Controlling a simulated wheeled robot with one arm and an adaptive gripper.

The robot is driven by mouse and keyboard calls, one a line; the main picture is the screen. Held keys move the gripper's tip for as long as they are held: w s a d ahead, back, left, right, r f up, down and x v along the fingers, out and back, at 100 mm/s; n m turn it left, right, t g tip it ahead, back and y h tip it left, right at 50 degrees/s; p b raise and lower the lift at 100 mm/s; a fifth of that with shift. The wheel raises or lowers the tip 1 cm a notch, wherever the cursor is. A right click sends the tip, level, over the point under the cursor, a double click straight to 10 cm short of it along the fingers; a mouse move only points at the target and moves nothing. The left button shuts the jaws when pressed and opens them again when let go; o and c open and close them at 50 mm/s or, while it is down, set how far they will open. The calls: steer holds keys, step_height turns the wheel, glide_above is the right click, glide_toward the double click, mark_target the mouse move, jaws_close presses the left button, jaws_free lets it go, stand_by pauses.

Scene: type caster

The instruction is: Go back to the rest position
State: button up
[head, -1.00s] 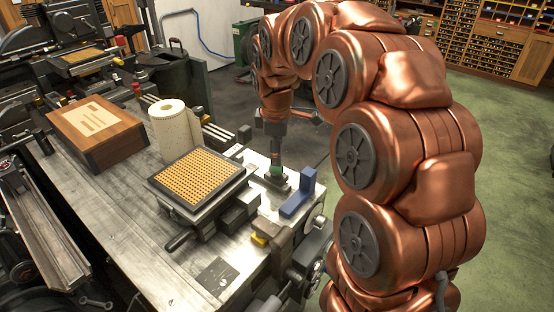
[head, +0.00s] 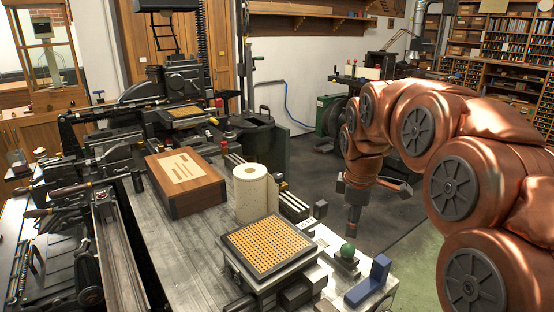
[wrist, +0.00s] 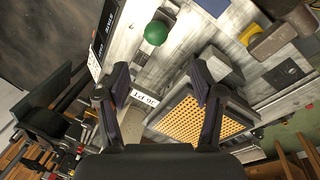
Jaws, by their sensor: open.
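My copper arm reaches out from the right in the head view. My gripper (head: 353,226) points down at the far right edge of the workbench (head: 190,255), above and behind a green ball on a small dark base (head: 347,251). The wrist view shows my gripper (wrist: 160,82) with two dark fingers spread apart and nothing between them. The green ball (wrist: 155,33) lies beyond the fingertips there, apart from them. The exact height of the fingertips over the bench is hard to tell.
A blue angled block (head: 368,282) stands at the bench's right corner. A gridded tray of yellow pieces (head: 228,246), a paper roll (head: 250,192) and a wooden box (head: 187,184) stand further left. Open floor (head: 415,255) lies right of the bench.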

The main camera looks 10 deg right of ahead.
steer(key=s+a+f+m+g, duration=0.1)
steer(key=s+a+f+m, duration=0.2)
steer(key=s, duration=0.7)
steer(key=s+a+f+m+g, duration=0.1)
steer(key=s+m, duration=0.4)
steer(key=s, duration=0.6)
steer(key=s+a+f+m+g+y+p, duration=0.1)
steer(key=s+a+f+m, duration=0.3)
steer(key=s, duration=0.7)
steer(key=shift+s+a+f+g, duration=0.15)
steer(key=shift+a+f+g, duration=0.15)
steer(key=shift+a+g, duration=0.1)
